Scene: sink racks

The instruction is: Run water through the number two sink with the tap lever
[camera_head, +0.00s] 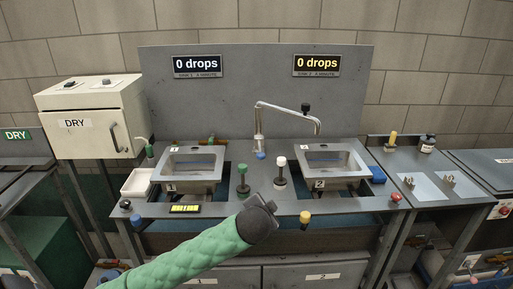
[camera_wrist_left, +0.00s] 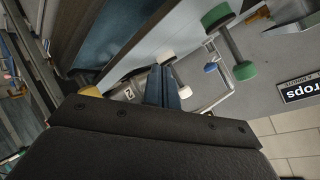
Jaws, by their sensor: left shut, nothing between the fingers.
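Sink two (camera_head: 352,176), a steel basin marked 2, is right of centre in the head view. The grey tap (camera_head: 259,122) rises behind and between the two basins. Its spout reaches right, with its end over sink two, and a black knob (camera_head: 306,107) sits on top. No stream shows below the spout. My left gripper (camera_head: 268,206) is in front of the counter, left of and below sink two, apart from the tap. In the left wrist view its fingers (camera_wrist_left: 162,88) are shut and empty. My right gripper is out of view.
Sink one (camera_head: 188,177) is at left. Green (camera_head: 243,188), white-topped (camera_head: 280,162) and yellow (camera_head: 305,216) knobs stand around my gripper's side of the counter. Both signs (camera_head: 317,64) read 0 drops. A white DRY box (camera_head: 95,120) stands at far left.

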